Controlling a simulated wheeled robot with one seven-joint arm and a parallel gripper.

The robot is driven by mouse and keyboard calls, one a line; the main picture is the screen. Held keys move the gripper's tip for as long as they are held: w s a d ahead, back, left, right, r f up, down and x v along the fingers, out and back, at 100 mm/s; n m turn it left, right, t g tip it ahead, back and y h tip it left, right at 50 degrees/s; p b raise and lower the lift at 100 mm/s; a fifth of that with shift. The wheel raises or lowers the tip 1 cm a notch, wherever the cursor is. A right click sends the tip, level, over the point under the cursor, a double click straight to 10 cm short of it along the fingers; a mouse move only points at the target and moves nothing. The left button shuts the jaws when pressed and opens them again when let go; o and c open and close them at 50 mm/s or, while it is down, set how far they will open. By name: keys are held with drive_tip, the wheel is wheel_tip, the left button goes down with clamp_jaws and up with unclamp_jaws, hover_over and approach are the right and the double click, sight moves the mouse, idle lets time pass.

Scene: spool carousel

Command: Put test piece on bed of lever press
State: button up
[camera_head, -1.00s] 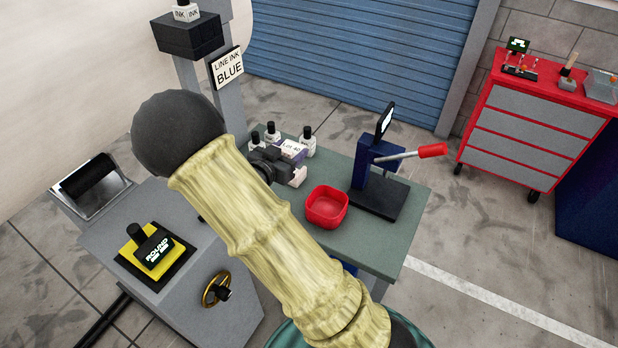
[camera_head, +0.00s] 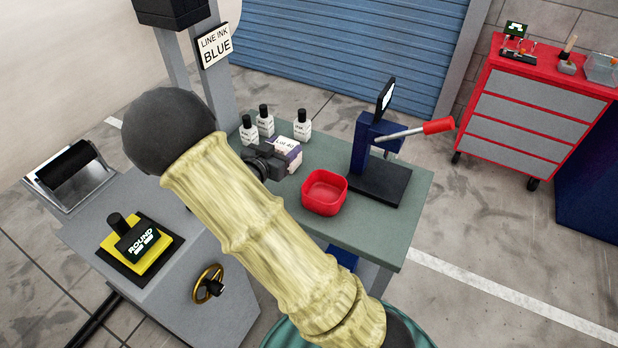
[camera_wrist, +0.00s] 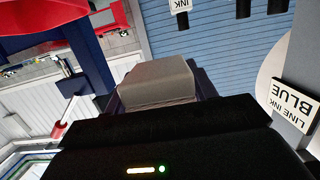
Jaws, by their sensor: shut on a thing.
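My gripper (camera_wrist: 160,88) is shut on a grey block, the test piece (camera_wrist: 158,80), which shows between its fingers in the wrist view. In the head view my gripper (camera_head: 268,164) is partly hidden behind my arm, above the table's left part, left of the red bowl and close to the ink bottles. The block is hard to make out there. The dark blue lever press (camera_head: 368,145) stands at the table's right side, with a red-tipped lever. Its flat black bed (camera_head: 385,186) looks bare. My gripper is well left of it.
A red bowl (camera_head: 324,193) lies between my gripper and the press. A grey machine (camera_head: 195,262) is at left. A red tool cabinet (camera_head: 535,110) is at back right.

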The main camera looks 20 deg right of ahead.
wheel_tip(320, 180, down, 3)
drive_tip(key=shift+f+b, duration=0.1)
drive_tip(key=shift+b, duration=0.85)
hover_over(285, 186)
drive_tip(key=shift+f, duration=2.9)
drive_tip(key=shift+f+p, duration=0.35)
drive_tip(key=shift+f, duration=1.7)
drive_tip(key=shift+f, duration=0.15)
